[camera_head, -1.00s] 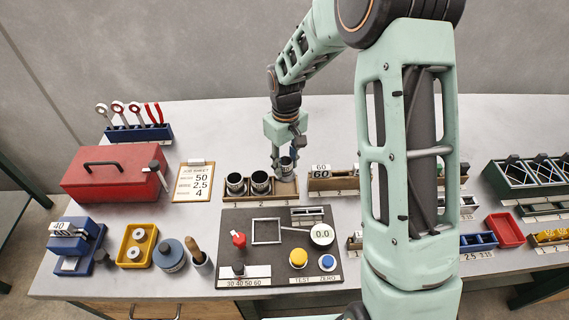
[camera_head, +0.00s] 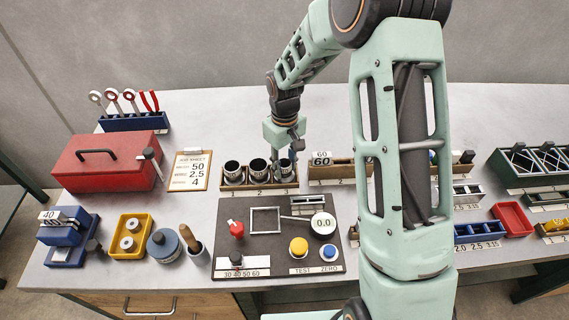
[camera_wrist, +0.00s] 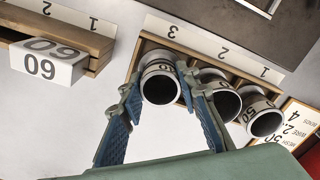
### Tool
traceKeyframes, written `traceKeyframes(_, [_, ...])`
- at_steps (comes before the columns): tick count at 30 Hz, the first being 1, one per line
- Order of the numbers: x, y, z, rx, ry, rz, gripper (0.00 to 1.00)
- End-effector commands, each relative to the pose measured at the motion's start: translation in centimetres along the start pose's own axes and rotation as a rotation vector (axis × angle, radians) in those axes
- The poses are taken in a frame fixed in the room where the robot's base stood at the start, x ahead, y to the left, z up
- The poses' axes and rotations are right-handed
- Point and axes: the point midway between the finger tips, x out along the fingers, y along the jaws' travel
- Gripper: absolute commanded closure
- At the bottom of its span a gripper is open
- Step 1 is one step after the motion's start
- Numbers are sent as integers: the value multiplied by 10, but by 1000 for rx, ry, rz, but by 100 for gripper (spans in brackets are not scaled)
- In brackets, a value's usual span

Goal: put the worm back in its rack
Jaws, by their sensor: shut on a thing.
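The worm (camera_wrist: 160,68), a hollow grey metal cylinder with a pale numbered band, stands at slot 3 of its wooden rack (camera_wrist: 212,57). My gripper (camera_wrist: 160,88) is shut on it, one finger on each side. Two similar cylinders (camera_wrist: 223,100) stand in slots 2 and 1 beside it. In the head view the worm (camera_head: 285,168) is at the right end of the rack (camera_head: 246,186), partly hidden by my gripper (camera_head: 292,155). Whether its base touches the slot floor is hidden.
A second wooden rack (camera_head: 335,170) with a 60 sign stands close to the right. A dark mat (camera_head: 240,262) with a frame, gauge and buttons lies in front. A job sheet clipboard (camera_head: 191,170) and red toolbox (camera_head: 105,165) are to the left.

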Motion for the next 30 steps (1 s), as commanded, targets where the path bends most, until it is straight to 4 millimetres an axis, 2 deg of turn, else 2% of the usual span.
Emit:
traceKeyframes(5, [-1, 0, 0, 0, 1, 1, 100])
traceKeyframes(6, [-1, 0, 0, 0, 1, 1, 68])
traceKeyframes(11, [-1, 0, 0, 0, 1, 1, 50])
traceKeyframes(19, [0, 0, 0, 0, -1, 0, 50])
traceKeyframes(22, [-6, 0, 0, 0, 0, 1, 50])
traceKeyframes(26, [-25, 1, -1, 1, 3, 3, 50])
traceKeyframes(30, [-55, 1, -1, 2, 5, 3, 50])
